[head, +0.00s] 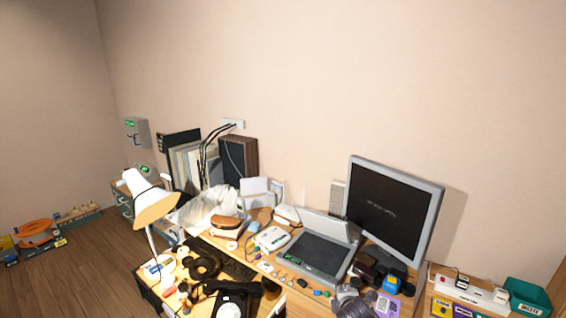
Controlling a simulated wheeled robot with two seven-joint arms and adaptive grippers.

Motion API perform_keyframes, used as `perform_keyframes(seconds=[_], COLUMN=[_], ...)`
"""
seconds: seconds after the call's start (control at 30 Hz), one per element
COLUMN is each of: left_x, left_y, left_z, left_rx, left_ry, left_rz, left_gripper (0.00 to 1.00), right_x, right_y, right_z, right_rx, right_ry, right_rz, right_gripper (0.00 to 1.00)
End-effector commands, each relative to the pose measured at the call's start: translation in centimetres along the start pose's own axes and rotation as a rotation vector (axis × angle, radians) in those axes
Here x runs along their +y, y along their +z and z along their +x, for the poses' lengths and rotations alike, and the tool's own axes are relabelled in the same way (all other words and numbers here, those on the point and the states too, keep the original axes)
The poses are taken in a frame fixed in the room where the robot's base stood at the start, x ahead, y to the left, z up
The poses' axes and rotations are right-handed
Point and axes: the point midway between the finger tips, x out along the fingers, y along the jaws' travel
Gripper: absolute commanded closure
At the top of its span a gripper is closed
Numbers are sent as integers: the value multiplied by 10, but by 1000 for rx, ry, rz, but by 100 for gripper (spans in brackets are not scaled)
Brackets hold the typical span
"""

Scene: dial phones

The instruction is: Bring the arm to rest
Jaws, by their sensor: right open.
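My right gripper (350,302) shows only in part at the bottom edge of the head view, low in front of the monitor. It is a dark grey shape, open, with nothing visible held in it. The rest of my right arm is out of the picture. My left gripper is not in view. A black dial phone (231,307) sits at the bottom of the view, left of my right gripper, cut off by the lower edge. Its dark handset (233,287) appears to lie across its top, but the fine contact is too small to tell.
The wooden desk is crowded. A green box (528,297) is far right. Open air lies above the desk.

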Motion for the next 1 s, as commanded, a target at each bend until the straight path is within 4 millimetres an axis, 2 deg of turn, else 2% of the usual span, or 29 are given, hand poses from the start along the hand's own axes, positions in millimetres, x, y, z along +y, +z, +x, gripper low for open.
perform_keyframes(seconds=[0.1,0.5,1.0], left_x=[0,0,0], left_y=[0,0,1], left_z=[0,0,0], left_rx=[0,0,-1], left_ry=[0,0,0], left_rz=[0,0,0], left_gripper=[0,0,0], right_x=[-25,-99,-174], right_y=[-2,1,20], right_z=[-16,-76,-162], right_rx=[15,1,-129], right_ry=[-56,-248,-469], right_rz=[143,610,1144], right_gripper=[58,58,58])
